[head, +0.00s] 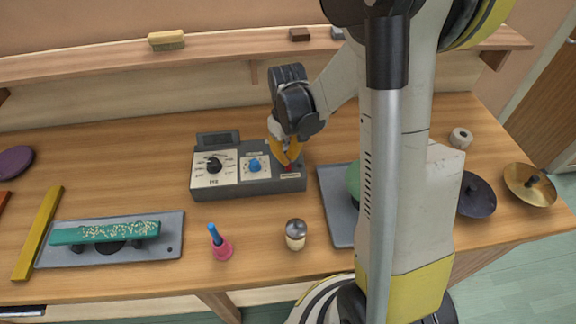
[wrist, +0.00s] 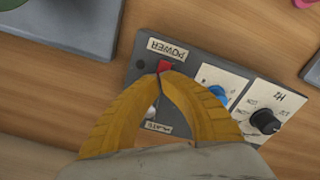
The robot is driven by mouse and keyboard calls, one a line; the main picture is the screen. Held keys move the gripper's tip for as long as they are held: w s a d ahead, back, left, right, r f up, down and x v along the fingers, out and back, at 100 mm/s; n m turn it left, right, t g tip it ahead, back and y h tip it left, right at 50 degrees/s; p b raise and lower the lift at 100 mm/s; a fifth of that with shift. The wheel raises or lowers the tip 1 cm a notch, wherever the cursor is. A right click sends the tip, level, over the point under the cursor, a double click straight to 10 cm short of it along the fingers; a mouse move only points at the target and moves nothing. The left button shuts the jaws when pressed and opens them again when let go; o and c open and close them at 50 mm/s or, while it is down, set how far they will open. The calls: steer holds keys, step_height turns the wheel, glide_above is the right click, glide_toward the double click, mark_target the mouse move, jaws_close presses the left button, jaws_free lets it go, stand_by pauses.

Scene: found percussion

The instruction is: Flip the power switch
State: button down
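The grey control box (head: 246,184) stands on the wooden table, with a black knob (head: 214,165) and a blue knob (head: 254,165) on its top panels. The red power switch (head: 287,168) is at its right end. In the wrist view the switch (wrist: 164,68) shows beside the POWER label (wrist: 167,48). My gripper (head: 287,161) has yellow fingers that point down over the switch. In the wrist view its fingertips (wrist: 164,75) meet right at the switch, with a gap behind them. I cannot tell whether they touch the switch, and part of it is hidden.
A grey tray (head: 335,205) with a green object lies right of the box, partly behind my arm. A pink and blue item (head: 221,245) and a round-topped shaker (head: 296,234) stand in front. A teal bar (head: 105,232) lies at left. A shelf (head: 220,46) runs along the back.

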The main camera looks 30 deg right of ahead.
steer(key=shift+f+b, duration=0.35)
steer(key=shift+f, duration=0.1)
steer(key=shift+r+p, duration=2.5)
steer(key=shift+r, duration=1.1)
steer(key=s+a+r+t+b, duration=0.3)
steer(key=s+a+b, duration=0.1)
steer(key=s+a, duration=0.1)
steer(key=s+a+r+m+t+b, duration=0.1)
steer(key=s+a+r+t+b, duration=0.1)
steer(key=s+a+t+b, duration=0.2)
steer(key=shift+s+a+r+b, duration=0.4)
steer(key=shift+s+b, duration=0.3)
steer(key=shift+s, duration=0.8)
